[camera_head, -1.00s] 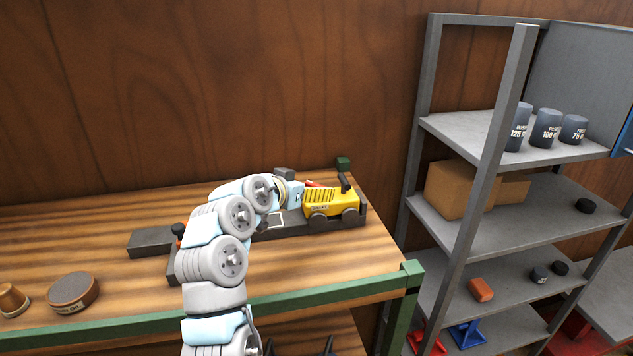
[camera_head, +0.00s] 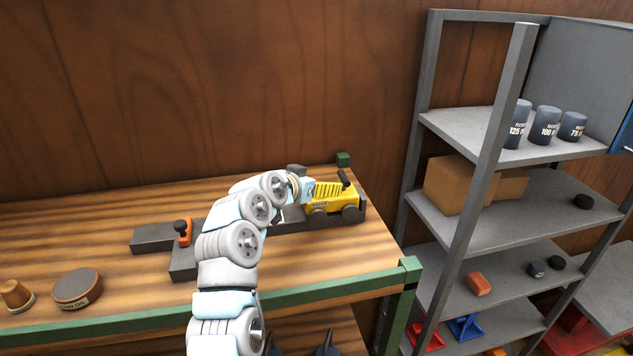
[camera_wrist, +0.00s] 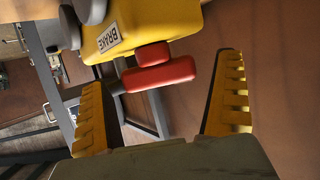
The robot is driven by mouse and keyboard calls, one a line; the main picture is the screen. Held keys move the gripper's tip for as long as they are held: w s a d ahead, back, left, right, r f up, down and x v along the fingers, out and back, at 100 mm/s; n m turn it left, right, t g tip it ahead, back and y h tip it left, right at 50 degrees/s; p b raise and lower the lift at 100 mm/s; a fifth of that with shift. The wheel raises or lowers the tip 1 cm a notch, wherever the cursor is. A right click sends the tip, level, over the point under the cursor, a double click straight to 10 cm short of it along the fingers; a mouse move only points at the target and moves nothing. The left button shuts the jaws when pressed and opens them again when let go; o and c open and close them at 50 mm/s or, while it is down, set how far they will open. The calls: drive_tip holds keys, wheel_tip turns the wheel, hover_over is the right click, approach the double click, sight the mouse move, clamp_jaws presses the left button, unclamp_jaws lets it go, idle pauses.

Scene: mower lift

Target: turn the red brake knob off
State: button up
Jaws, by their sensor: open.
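The red brake knob (camera_wrist: 158,73) shows in the wrist view, a red bar on a short red stem at the edge of the yellow mower (camera_wrist: 150,22). A BRAKE label (camera_wrist: 109,38) is on the yellow body beside it. My gripper (camera_wrist: 165,95) is open, with its two yellow ridged fingers either side of the knob. The knob lies between the fingers, nearer the left one; I cannot tell whether they touch. In the head view the yellow mower (camera_head: 333,196) stands on the dark lift on the bench, and my arm hides the knob and gripper.
The dark lift base (camera_head: 152,238) carries an orange lever with a black ball (camera_head: 184,231). A round brown tin (camera_head: 77,289) and a wooden piece (camera_head: 15,296) sit at the bench's left. A grey shelf rack (camera_head: 500,210) stands at the right.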

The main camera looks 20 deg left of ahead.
drive_tip(key=c, duration=1.2)
drive_tip(key=shift+d+n+y+b, duration=0.1)
drive_tip(key=shift+n+y+b, duration=0.25)
drive_tip(key=shift+b, duration=0.45)
drive_tip(key=shift+f+b, duration=0.1)
drive_tip(key=shift+b, duration=0.2)
drive_tip(key=n+y+b, duration=0.2)
drive_tip(key=y+b, duration=0.1)
drive_tip(key=shift+n+b, duration=0.35)
drive_tip(key=shift+b, duration=0.05)
drive_tip(key=shift+n+y+b, duration=0.8)
drive_tip(key=shift+y+b, duration=0.05)
drive_tip(key=shift+y, duration=0.2)
drive_tip(key=n+g+y+b, duration=0.1)
drive_tip(key=n+y+b, duration=0.2)
drive_tip(key=y, duration=0.1)
drive_tip(key=shift+d+n+g+b, duration=0.1)
drive_tip(key=shift+n+g+b, duration=0.2)
drive_tip(key=shift+g+b, duration=0.1)
drive_tip(key=shift+n+g+y+b, duration=1)
drive_tip(key=shift+n+y+b, duration=0.2)
drive_tip(key=shift+n+b, duration=0.1)
drive_tip(key=shift+a+n+g+y+b, duration=0.2)
drive_tip(key=shift+n+g+y+b, duration=0.1)
drive_tip(key=shift+n+g, duration=0.2)
